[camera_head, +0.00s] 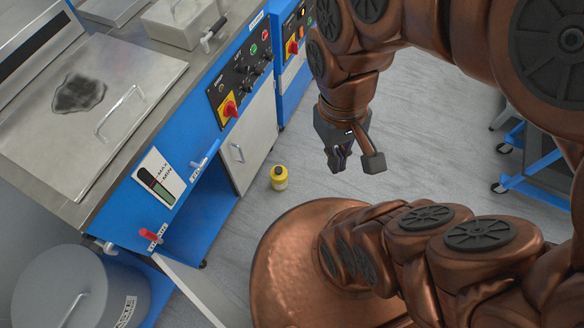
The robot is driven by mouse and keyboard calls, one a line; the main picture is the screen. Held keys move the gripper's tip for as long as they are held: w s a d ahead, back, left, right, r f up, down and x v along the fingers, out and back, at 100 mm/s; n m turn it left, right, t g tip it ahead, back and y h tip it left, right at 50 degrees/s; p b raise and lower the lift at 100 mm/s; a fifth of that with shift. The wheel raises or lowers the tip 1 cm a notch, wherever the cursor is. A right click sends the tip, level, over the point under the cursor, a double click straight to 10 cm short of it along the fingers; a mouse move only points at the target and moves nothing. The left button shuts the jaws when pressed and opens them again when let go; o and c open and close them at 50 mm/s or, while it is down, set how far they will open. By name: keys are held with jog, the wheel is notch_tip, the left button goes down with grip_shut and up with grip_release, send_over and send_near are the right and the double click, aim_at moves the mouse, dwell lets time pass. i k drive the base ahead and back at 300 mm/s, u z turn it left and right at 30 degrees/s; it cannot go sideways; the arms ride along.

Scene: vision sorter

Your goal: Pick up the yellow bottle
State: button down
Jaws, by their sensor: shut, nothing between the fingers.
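The yellow bottle (279,183) stands upright on the grey floor, beside the blue machine and left of my gripper. It has a dark cap and a pale label. My gripper (338,168) hangs from my copper-coloured arm, pointing down, to the right of the bottle in the picture. Its dark fingers are shut and hold nothing. The gripper and the bottle appear apart, with floor showing between them. Nothing covers the bottle.
A blue machine (205,188) with a control panel and a steel top fills the left. Its lower door (190,293) stands open near the front. A grey waste bin (75,290) is at bottom left. A blue wheeled frame (540,165) stands at right. Floor behind my gripper is clear.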

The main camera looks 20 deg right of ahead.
aim_at(279, 174)
jog(key=u, duration=1.15)
jog(key=k, duration=0.55)
jog(key=u, duration=0.3)
